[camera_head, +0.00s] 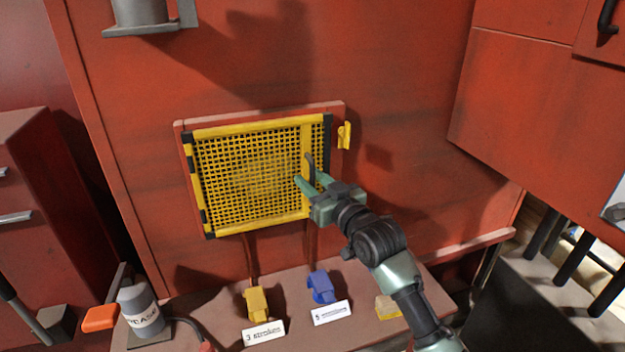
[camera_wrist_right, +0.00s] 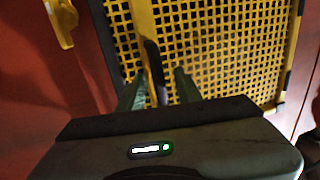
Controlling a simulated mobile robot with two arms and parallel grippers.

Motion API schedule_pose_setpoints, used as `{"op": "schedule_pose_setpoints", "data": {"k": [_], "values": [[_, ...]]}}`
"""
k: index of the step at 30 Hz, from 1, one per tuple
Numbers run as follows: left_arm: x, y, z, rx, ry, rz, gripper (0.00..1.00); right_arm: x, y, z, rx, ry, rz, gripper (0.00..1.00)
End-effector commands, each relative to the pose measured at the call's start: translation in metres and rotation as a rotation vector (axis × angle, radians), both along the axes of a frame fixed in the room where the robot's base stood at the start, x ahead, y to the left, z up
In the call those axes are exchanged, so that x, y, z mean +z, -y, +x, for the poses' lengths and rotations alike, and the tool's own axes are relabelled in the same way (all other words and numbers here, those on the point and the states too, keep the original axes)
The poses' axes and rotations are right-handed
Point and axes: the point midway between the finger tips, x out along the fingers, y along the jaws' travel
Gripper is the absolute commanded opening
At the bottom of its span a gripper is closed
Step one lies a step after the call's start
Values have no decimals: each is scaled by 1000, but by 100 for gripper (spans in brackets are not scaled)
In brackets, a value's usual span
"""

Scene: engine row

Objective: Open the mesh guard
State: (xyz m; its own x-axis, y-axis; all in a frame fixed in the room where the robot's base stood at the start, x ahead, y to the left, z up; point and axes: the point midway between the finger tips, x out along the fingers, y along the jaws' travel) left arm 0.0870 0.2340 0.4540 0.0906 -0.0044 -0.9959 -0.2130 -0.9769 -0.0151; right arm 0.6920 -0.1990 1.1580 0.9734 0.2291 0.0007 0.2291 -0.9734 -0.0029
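The mesh guard (camera_head: 251,125) is a yellow-framed grille with black corners on the red wall. It looks closed, lying within its red surround. A dark upright handle (camera_head: 310,163) stands on its right-hand bar; it also shows in the right wrist view (camera_wrist_right: 154,68). A yellow latch piece (camera_head: 345,135) sits on the wall just right of the guard, apart from its frame. My right gripper (camera_head: 311,181) is at the handle. In the right wrist view its two green fingers (camera_wrist_right: 158,85) are apart, one on each side of the handle, with a visible gap. My left gripper is not in view.
Below is a ledge with a yellow block (camera_head: 257,302), a blue block (camera_head: 321,287), labels and a grey bottle (camera_head: 139,307). A red cabinet (camera_head: 545,110) juts out at the right. The wall around the guard is mostly clear.

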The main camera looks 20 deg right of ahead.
Motion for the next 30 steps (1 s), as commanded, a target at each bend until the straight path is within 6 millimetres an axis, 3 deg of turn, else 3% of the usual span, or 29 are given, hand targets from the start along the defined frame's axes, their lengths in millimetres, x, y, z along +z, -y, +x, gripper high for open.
{"op": "schedule_pose_setpoints", "data": {"k": [3,6,7,30], "values": [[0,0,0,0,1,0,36,0,0,0,0,0,0,32],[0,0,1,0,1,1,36,0,0,0,0,0,0,4],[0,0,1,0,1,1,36,0,0,0,0,0,0,0],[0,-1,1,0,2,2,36,0,0,0,0,-1,0,0]]}}
